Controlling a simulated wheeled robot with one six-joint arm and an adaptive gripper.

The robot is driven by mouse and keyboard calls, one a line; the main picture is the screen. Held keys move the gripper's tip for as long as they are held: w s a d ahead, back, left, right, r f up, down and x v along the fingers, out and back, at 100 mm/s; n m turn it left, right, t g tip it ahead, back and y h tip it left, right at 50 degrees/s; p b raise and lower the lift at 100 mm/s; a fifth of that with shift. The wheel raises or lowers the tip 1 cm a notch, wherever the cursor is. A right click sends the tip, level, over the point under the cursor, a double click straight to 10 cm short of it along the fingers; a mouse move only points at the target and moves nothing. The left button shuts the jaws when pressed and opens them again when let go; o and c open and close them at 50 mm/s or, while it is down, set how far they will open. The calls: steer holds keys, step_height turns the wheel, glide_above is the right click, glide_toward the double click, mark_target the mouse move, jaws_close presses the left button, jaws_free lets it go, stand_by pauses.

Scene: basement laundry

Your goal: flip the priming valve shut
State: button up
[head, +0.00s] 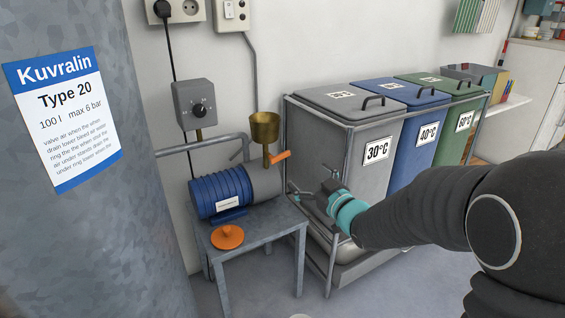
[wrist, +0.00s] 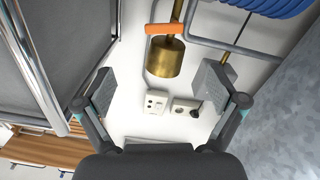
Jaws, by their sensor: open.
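The priming valve has an orange lever (head: 280,156) just under a brass funnel (head: 265,130) on the blue pump (head: 222,191). In the head view the lever sticks out to the right, slightly raised. In the wrist view the orange lever (wrist: 166,29) lies crosswise to the brass pipe, beside the funnel (wrist: 164,58). My gripper (head: 324,194) is to the right of the lever and a little lower, apart from it. In the wrist view my gripper (wrist: 160,102) has its fingers wide apart with nothing between them. The valve body is partly hidden by the lever.
The pump stands on a grey metal table (head: 262,236) with an orange round cap (head: 227,237) on it. A framed row of laundry bins (head: 345,120) stands close on the right. A large metal tank (head: 90,240) fills the left. A grey dial box (head: 195,104) hangs behind.

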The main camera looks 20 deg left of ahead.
mark_target(281, 157)
steer(key=shift+y, duration=0.3)
steer(key=x, duration=1.4)
steer(key=shift+s+a+f, duration=0.2)
steer(key=shift+a+f, duration=0.05)
steer(key=shift+f, duration=0.05)
